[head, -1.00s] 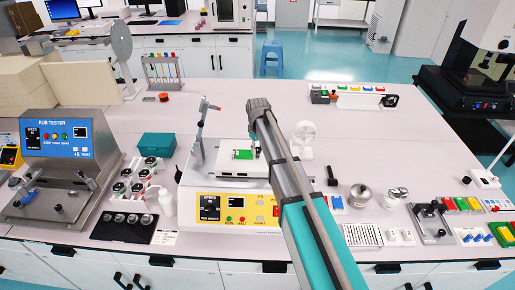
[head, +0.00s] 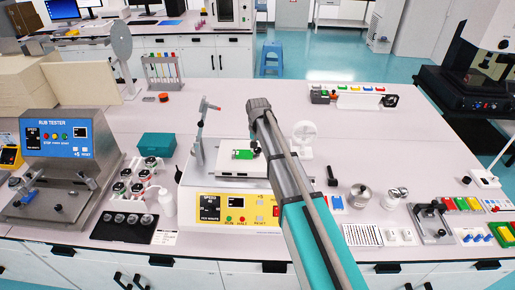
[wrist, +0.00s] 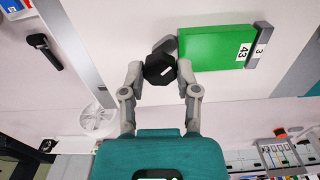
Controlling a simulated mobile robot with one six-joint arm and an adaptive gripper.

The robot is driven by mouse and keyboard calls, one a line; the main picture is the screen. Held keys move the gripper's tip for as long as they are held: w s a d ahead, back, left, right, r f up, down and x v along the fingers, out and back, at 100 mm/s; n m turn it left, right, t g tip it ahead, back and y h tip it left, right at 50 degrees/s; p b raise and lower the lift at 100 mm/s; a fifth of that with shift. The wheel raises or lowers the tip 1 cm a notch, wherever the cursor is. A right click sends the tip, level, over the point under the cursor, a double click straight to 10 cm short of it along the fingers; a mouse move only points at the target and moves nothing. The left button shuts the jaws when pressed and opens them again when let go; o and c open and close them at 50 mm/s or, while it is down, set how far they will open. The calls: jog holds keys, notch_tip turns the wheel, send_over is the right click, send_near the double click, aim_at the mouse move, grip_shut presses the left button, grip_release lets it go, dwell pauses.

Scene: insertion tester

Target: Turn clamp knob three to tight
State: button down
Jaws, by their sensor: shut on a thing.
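Clamp knob three (wrist: 160,69) is a black, many-sided knob with a short white mark on its face. It sits beside a green block (wrist: 213,47) labelled 43, with a grey end piece (wrist: 259,45) marked 3. In the wrist view, my gripper (wrist: 161,72) has one finger on each side of the knob, shut on it. In the head view, the green block (head: 243,154) shows on the white bed of the tester (head: 236,206) with the yellow panel. My arm hides most of my gripper and the knob there.
An upright post (head: 199,135) with a red-tipped arm stands on the tester, left of my arm. A white fan (head: 304,133) and a black handle (head: 332,175) are to the right. The back middle of the bench is clear.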

jog(key=m, duration=0.4)
jog(key=shift+m, duration=2.2)
jog(key=shift+c, duration=1.7)
grip_release()
jog(key=shift+n, duration=0.4)
